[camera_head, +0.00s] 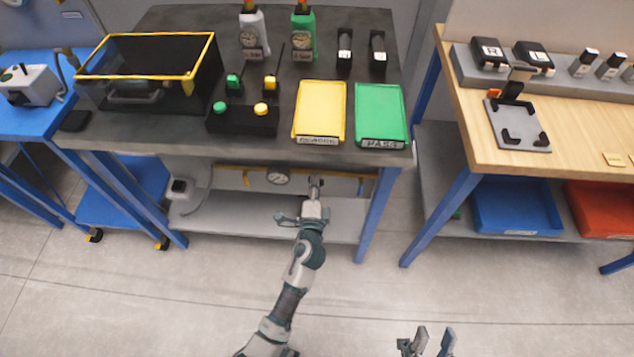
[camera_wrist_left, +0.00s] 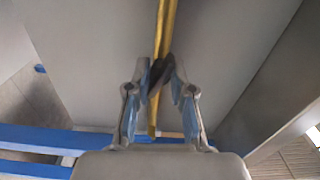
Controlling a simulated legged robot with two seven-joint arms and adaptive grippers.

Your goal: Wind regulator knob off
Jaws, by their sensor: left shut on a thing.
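The regulator's round gauge (camera_head: 277,178) sits on a yellow pipe (camera_head: 236,171) under the front edge of the dark table. My left gripper (camera_head: 316,184) is at the pipe, to the right of the gauge, below the tabletop. In the left wrist view, my left gripper (camera_wrist_left: 162,73) is shut on a dark knob (camera_wrist_left: 158,77) in front of the yellow pipe (camera_wrist_left: 164,30). The fingers hide part of the knob, and its turn position cannot be told. My right gripper (camera_head: 430,341) is open and empty over the floor at the bottom edge.
The dark table (camera_head: 170,135) overhangs the pipe, with a grey shelf (camera_head: 240,222) below. A yellow tray (camera_head: 319,112), a green tray (camera_head: 380,114) and a button box (camera_head: 243,121) stand on top. A blue table leg (camera_head: 376,218) is to the right. The floor in front is clear.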

